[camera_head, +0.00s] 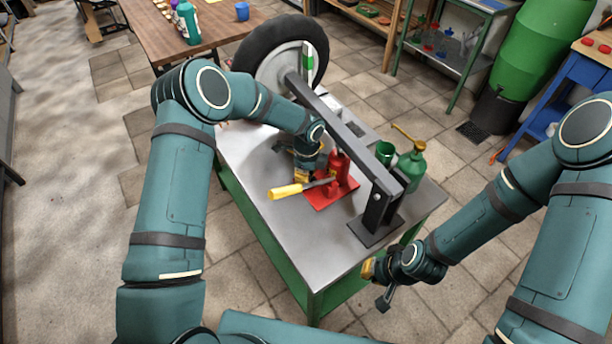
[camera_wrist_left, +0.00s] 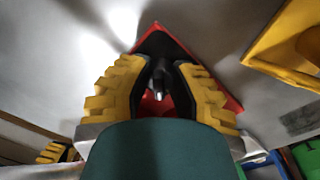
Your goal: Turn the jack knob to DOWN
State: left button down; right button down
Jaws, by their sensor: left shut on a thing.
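The red jack (camera_head: 339,166) stands on its red base plate on the metal bench, under a dark beam. Its lever has a yellow grip (camera_head: 285,191) pointing left. My left gripper (camera_head: 303,172) is at the left side of the jack, low by the base. In the left wrist view my left gripper's yellow fingers (camera_wrist_left: 158,92) are closed around a small dark part with a metal pin, over the red base (camera_wrist_left: 226,100). This part appears to be the jack knob, mostly hidden by the fingers; its setting cannot be read. My right gripper (camera_head: 375,284) is open and empty beyond the bench's front right edge.
The dark beam (camera_head: 345,124) runs over the bench (camera_head: 270,232) from a wheel (camera_head: 285,60) to a post on the right. A green oil can (camera_head: 411,165) and a green cup (camera_head: 385,151) stand behind the post. The bench's front left is clear.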

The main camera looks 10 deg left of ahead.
pick_arm(q)
jog(key=c, duration=0.7)
grip_release()
jog(key=shift+c, duration=0.2)
notch_tip(320, 180, up, 12)
jog(key=shift+w, duration=0.35)
jog(key=shift+s, duration=0.1)
